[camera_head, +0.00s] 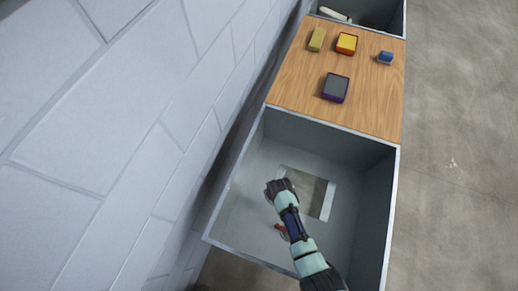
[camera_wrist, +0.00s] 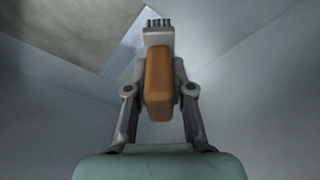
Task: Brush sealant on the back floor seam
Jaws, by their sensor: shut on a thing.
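My gripper (camera_wrist: 160,90) is shut on a brush with an orange handle (camera_wrist: 158,82). The brush's pale grey head and short dark bristles (camera_wrist: 159,22) point toward the top of the wrist view. The open grey metal duct (camera_head: 246,215) in the head view has a rectangular cut-out (camera_head: 317,190) in its floor. My arm reaches into the duct from the lower right, and my gripper cannot be made out clearly there. Pale grey panels meet along lines (camera_wrist: 218,60) right of the brush. I cannot tell whether the bristles touch a surface, or which line is the back floor seam.
A wooden board (camera_head: 300,90) beyond the duct carries a yellow-green block (camera_head: 317,39), an orange-yellow box (camera_head: 347,43), a small blue item (camera_head: 385,57) and a dark purple-edged box (camera_head: 336,87). A small red item (camera_head: 281,229) shows beside my arm. A block wall (camera_head: 120,130) stands left.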

